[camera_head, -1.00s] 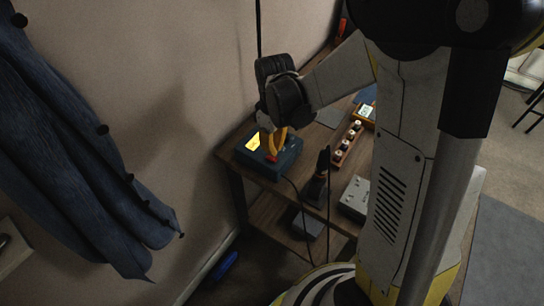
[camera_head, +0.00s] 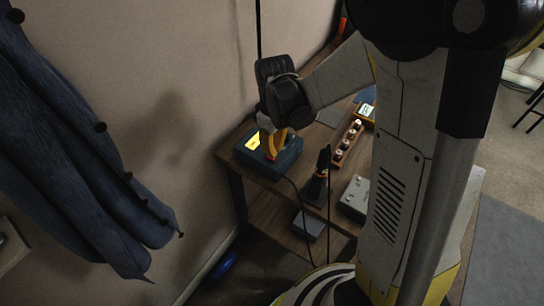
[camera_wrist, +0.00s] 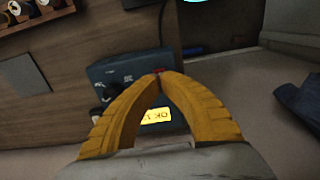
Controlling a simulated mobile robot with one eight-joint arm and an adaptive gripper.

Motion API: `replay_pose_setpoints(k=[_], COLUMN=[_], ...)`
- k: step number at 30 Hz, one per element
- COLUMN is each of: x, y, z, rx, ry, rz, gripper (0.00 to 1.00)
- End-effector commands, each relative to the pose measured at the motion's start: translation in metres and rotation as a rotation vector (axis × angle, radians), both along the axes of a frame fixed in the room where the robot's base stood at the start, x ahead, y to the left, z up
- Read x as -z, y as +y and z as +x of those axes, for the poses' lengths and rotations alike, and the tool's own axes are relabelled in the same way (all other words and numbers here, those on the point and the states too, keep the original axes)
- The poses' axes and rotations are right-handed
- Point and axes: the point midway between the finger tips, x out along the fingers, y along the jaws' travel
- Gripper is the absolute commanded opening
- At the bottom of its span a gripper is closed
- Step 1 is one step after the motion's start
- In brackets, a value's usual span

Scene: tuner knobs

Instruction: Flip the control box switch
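The control box (camera_head: 284,165) is a blue box with a lit yellow display (camera_head: 252,141), near the left end of the wooden table. In the wrist view the box (camera_wrist: 110,72) lies behind my fingers, with its display (camera_wrist: 156,116) showing between them. My gripper (camera_wrist: 158,74) has yellow fingers whose tips meet at the box's edge. A small red part (camera_wrist: 157,70), perhaps the switch, shows right at the tips. I cannot tell if the tips touch it or which way it is set. In the head view my gripper (camera_head: 271,155) is over the box top.
On the wooden table (camera_head: 318,139), a rack of knobs (camera_head: 348,142), a grey box (camera_head: 355,196) and a dark upright device (camera_head: 318,182) stand right of the control box. A cable runs down the table's front. A wall and hanging blue cloth (camera_head: 75,150) are left.

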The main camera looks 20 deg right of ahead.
Motion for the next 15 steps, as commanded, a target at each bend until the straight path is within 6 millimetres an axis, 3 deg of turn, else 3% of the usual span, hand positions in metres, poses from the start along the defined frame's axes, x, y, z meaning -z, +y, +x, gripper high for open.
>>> replay_pose_setpoints(k=[15], x=[0.0084], y=[0.0], z=[0.0], rx=[0.0], ry=[0.0], rz=[0.0], gripper=[0.0])
